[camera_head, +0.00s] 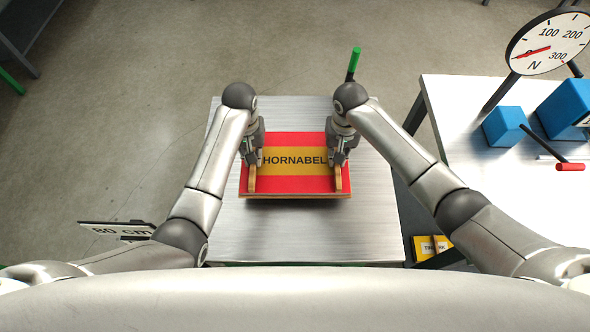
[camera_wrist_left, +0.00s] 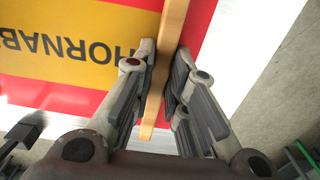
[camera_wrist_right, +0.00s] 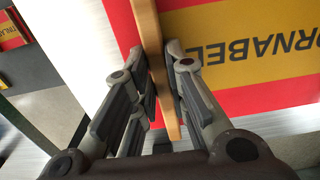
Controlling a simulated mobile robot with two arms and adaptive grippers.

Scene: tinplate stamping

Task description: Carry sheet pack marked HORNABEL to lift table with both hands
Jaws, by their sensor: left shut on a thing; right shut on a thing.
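The sheet pack marked HORNABEL (camera_head: 295,185) is red with a yellow band and has a wooden bar near each end. It is over the metal top of the lift table (camera_head: 300,235); whether it touches the top I cannot tell. My left gripper (camera_head: 252,170) is shut on the left wooden bar, which also shows between the fingers in the left wrist view (camera_wrist_left: 168,45). My right gripper (camera_head: 338,168) is shut on the right wooden bar, seen between the fingers in the right wrist view (camera_wrist_right: 150,35).
A workbench (camera_head: 450,110) stands at the right with blue blocks (camera_head: 503,127), a red-handled tool (camera_head: 570,166) and a round dial (camera_head: 547,43). A green-tipped lever (camera_head: 354,62) rises behind the table. An "80 cm" sign (camera_head: 118,230) is at the left. Another yellow-labelled pack (camera_head: 430,247) lies low at the right.

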